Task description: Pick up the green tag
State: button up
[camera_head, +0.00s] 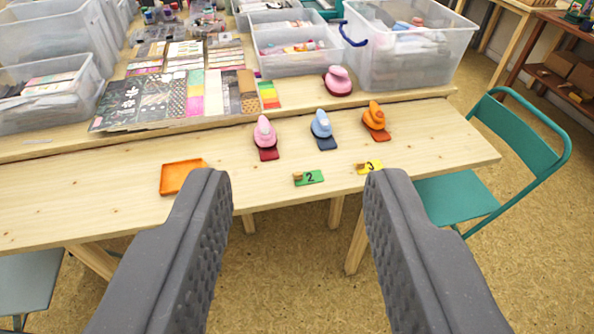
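The green tag (310,178), marked with a 2 and with a small brown peg at its left end, lies on the wooden table (90,205) near its front edge. My gripper (288,190) is open and empty. Its two dark grey fingers stand wide apart in the foreground, nearer the camera than the table. The green tag shows in the gap between the fingertips, right of its middle. A yellow tag (371,166) marked 3 lies to the right of the green one, close above the right fingertip.
An orange square tray (181,176) lies at left. Clear bins and paper sheets fill the back. A green chair (520,140) stands at right.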

aim_at(299, 178)
jog(key=u, duration=0.25)
jog(key=i, duration=1.15)
jog(key=u, duration=0.15)
